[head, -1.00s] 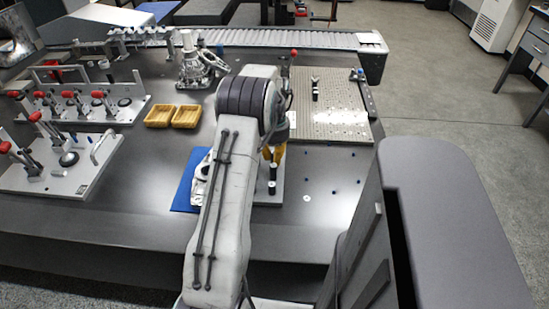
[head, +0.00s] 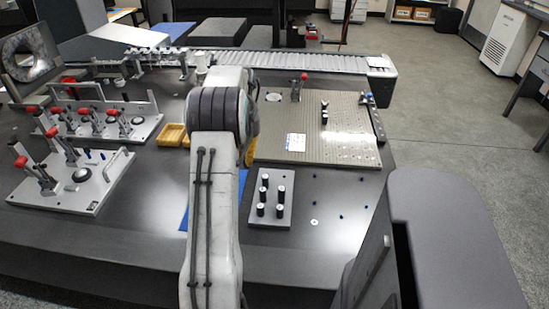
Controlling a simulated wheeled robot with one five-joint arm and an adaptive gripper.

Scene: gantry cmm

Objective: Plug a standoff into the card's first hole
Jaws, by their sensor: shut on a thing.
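My gripper (head: 251,155) is mostly hidden behind my arm; only a yellow edge of it shows, left of the perforated plate. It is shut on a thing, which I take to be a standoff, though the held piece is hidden. Several black standoffs (head: 262,194) stand upright in two rows on a grey block (head: 287,179) at the front middle, right of my arm. A small white card (head: 295,142) lies on the left front part of the perforated plate (head: 345,125). Its holes are too small to make out.
A red-handled clamp (head: 298,88) and a dark upright piece (head: 324,112) stand on the plate. Fixtures with red-handled clamps (head: 88,185) fill the left. A yellow tray (head: 172,135) and blue mat (head: 185,213) are partly behind my arm.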

